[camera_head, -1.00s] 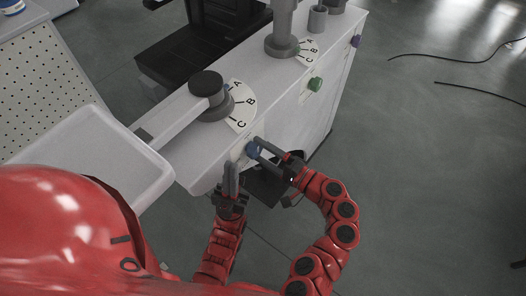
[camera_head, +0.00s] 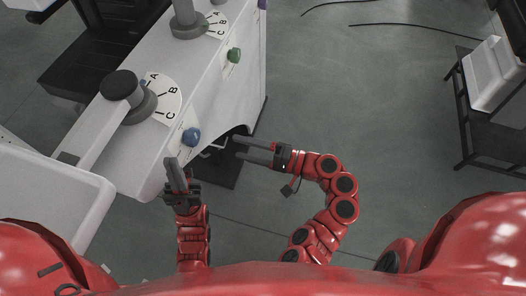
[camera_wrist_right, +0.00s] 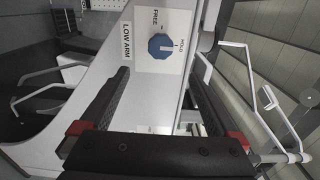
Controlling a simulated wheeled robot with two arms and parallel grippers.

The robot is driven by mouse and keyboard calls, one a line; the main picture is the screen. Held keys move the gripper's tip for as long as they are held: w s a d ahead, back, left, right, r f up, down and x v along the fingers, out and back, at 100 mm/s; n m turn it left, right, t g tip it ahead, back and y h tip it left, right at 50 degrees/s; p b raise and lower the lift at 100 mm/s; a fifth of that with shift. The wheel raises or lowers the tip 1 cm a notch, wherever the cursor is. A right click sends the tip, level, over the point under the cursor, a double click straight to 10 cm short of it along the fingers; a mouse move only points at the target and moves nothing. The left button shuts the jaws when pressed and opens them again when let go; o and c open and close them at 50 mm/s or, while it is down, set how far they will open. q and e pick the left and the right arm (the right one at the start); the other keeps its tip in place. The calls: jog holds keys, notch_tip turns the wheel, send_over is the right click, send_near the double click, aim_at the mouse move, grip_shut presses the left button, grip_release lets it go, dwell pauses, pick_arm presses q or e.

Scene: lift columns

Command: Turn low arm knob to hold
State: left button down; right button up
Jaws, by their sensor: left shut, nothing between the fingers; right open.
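The blue low arm knob (camera_head: 191,137) is on the side of the white column base, below the A-B-C dial. In the right wrist view the knob (camera_wrist_right: 161,46) sits on a plate with FREE and HOLD marks beside a LOW ARM label (camera_wrist_right: 127,42). A pale line on the knob appears to point toward HOLD. My right gripper (camera_head: 238,148) is open and empty, to the right of the knob and apart from it. Its fingers also show in the right wrist view (camera_wrist_right: 162,75), short of the knob. My left gripper (camera_head: 173,161) is shut and empty, just below the knob.
A green knob (camera_head: 234,55) sits farther along the white base (camera_head: 214,85). A dark stand with a white bin (camera_head: 497,75) is at the right. Open floor lies between.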

jog(key=shift+v, duration=2.5)
